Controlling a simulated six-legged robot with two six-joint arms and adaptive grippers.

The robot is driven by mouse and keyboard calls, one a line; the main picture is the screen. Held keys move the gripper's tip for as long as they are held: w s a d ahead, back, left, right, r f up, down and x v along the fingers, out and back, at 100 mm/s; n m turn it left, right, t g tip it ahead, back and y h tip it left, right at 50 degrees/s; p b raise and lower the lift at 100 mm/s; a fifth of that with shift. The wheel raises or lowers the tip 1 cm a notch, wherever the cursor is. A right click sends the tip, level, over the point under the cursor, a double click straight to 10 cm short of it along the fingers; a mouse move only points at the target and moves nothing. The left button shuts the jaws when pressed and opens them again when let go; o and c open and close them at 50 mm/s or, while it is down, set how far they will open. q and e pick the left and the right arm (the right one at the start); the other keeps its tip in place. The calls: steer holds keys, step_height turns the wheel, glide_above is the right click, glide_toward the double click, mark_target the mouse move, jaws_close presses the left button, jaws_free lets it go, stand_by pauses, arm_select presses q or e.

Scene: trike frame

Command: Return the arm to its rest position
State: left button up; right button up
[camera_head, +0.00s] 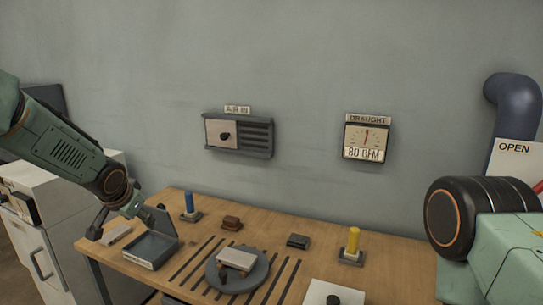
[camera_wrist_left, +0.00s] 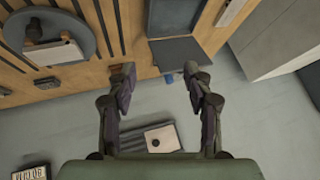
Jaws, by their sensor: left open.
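My left arm (camera_head: 65,150) comes in from the left of the head view and reaches down over the left end of the wooden bench. Its gripper (camera_head: 128,222) is above the open dark box at that end, with its fingers spread. In the left wrist view the gripper (camera_wrist_left: 160,82) is open, and nothing is between its fingers. Whether the fingers touch the box cannot be told. My right arm (camera_head: 480,225) shows only in part at the right edge; its gripper is out of view.
The bench (camera_head: 190,208) holds the box (camera_head: 150,252), a blue post (camera_head: 189,203), a brown block (camera_head: 231,223), a round plate (camera_head: 255,278) bearing a light block and a yellow post (camera_head: 352,241). A white cabinet (camera_head: 45,235) stands left. The wall above is clear around the AIR IN panel (camera_head: 221,133).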

arm_select(q)
steer(key=s+d+f+n+h+b, duration=0.1)
steer(key=s+d+f, duration=0.3)
steer(key=s+f, duration=0.4)
steer(key=s+d+f+n+h+b, duration=0.1)
steer(key=s+d+f, duration=0.45)
steer(key=f, duration=0.45)
steer(key=s+f+g+b, duration=0.1)
steer(key=s+f, duration=0.4)
steer(key=s, duration=0.6)
steer(key=s+f+n+g+b, duration=0.1)
steer(key=s+f, duration=0.5)
steer(key=s, duration=0.6)
steer(key=s+f+g+b, duration=0.2)
steer(key=s+f+g, duration=0.3)
steer(key=s, duration=0.6)
steer(key=shift+s+d+f+n+y, duration=0.2)
steer(key=shift+s+f+n+y, duration=0.15)
steer(key=shift+n+y, duration=0.05)
arm_select(e)
step_height(320, 180, down, 7)
steer(key=shift+r, duration=0.2)
steer(key=shift+s+a, duration=0.1)
